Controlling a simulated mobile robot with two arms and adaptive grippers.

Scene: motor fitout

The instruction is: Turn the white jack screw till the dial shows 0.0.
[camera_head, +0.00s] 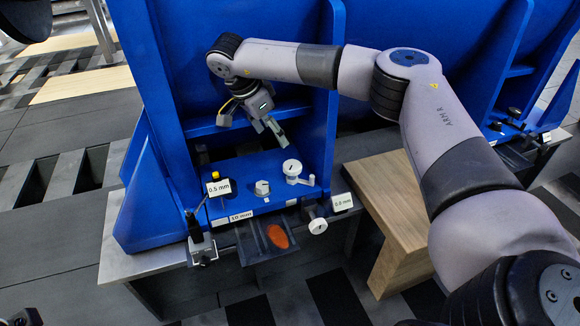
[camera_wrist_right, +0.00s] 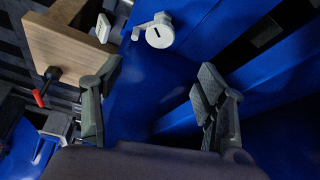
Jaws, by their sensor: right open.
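A white round knob with a dark slot and a side arm (camera_head: 292,167) stands on the blue plate; a matching slotted white knob shows in the right wrist view (camera_wrist_right: 160,31). A second pale knob (camera_head: 262,187) is to its left, and a white knob (camera_head: 317,225) sticks out at the front edge. I cannot tell for sure which is the jack screw. One readout (camera_head: 218,187) shows 0.5 mm; another (camera_head: 341,202) appears to show 0.0 mm. My right gripper (camera_head: 268,127) is open and empty above and behind the knobs; its spread fingers show in the right wrist view (camera_wrist_right: 156,88).
Tall blue walls (camera_head: 170,60) flank the plate. A yellow-topped part (camera_head: 214,176) stands by the left readout. A dark tray with an orange piece (camera_head: 278,236) hangs at the front. A wooden block (camera_head: 395,205) is at the right.

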